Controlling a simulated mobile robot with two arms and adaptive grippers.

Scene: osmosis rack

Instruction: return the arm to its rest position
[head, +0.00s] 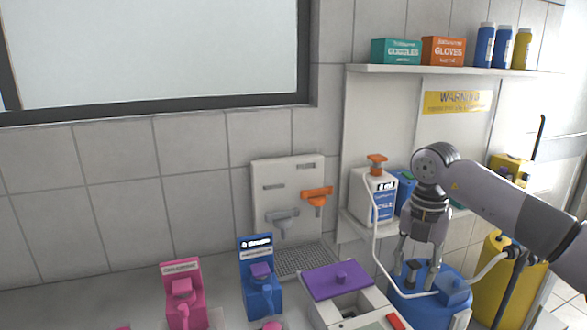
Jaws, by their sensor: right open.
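My right arm reaches in from the right edge. My right gripper (419,266) points down in front of and above the top of a blue drum (432,308). Its fingers are apart, and I see nothing held between them. It overlaps the drum's lid area in the picture, so I cannot tell whether it touches the drum. My left gripper is not in view.
A white jug with an orange cap (377,193) and its hose stand beside the arm. A shelf (450,70) with boxes and bottles hangs above. A yellow container (497,285) stands at right. Pink (185,300) and blue (260,285) dispensers and a purple-lidded box (337,281) occupy the counter.

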